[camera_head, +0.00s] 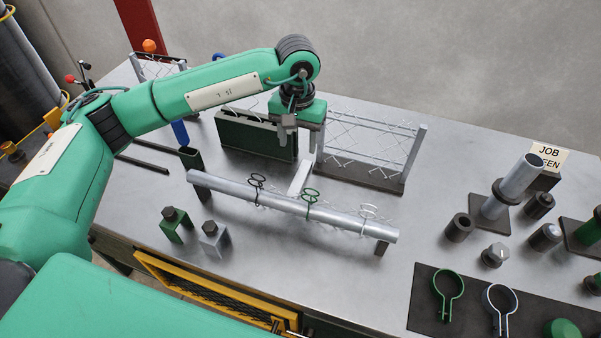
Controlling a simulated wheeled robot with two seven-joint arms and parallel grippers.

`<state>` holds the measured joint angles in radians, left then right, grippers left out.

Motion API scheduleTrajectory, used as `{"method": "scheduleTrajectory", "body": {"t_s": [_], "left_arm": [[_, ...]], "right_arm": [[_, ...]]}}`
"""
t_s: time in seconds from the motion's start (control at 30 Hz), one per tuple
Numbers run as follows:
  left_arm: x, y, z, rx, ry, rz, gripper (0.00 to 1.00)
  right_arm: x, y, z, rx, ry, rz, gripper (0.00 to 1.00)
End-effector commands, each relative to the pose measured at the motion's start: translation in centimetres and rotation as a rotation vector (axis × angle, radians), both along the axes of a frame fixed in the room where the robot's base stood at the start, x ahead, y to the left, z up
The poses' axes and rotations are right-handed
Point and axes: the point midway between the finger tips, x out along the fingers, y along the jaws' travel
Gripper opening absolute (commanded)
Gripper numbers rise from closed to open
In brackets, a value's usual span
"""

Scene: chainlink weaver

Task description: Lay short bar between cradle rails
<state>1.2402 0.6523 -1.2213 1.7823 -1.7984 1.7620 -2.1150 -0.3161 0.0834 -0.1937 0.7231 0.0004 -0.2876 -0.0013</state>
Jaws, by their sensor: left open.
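My left gripper (302,141) hangs with its fingers pointing down near the middle of the bench, open, with nothing seen between its fingers. A short pale bar (300,178) lies on the bench just below it, behind a long silver pipe. The pipe (235,189) rests across two dark supports, the left one (201,193) and the right one (381,248). I cannot tell for certain which parts are the cradle rails. My right gripper is not in view.
Black, green and white ring clips sit along the pipe. A mesh frame (414,153) and dark green box (228,130) stand behind. Two small blocks, green (172,228) and grey (212,240), stand in front. Posts, collars and a dark mat (424,312) fill the right side.

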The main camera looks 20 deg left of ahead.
Motion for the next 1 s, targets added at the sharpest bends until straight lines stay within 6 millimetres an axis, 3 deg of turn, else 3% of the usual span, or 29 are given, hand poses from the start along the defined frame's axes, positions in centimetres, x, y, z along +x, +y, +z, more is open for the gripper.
{"method": "scheduleTrajectory", "body": {"t_s": [0.3, 0.57, 0.7, 0.83, 1.0], "left_arm": [[-0.1, 0.0, -5.8, 0.0, 0.002, 0.001, 0.53], [-0.1, -0.2, -7.6, 0.0, 0.001, 0.002, 0.53], [-0.1, -0.4, -9.4, 0.001, 0.003, 0.002, 0.53], [0.0, -0.5, -11.3, 0.0, 0.001, 0.002, 0.53], [0.0, -0.4, -12.1, 0.0, -0.001, 0.001, 0.53]], "right_arm": [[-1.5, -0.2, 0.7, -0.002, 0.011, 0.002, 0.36], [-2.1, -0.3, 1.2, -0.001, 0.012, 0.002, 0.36], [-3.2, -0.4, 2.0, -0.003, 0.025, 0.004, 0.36], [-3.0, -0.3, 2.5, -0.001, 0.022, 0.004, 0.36], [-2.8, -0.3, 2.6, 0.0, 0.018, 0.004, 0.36]]}}
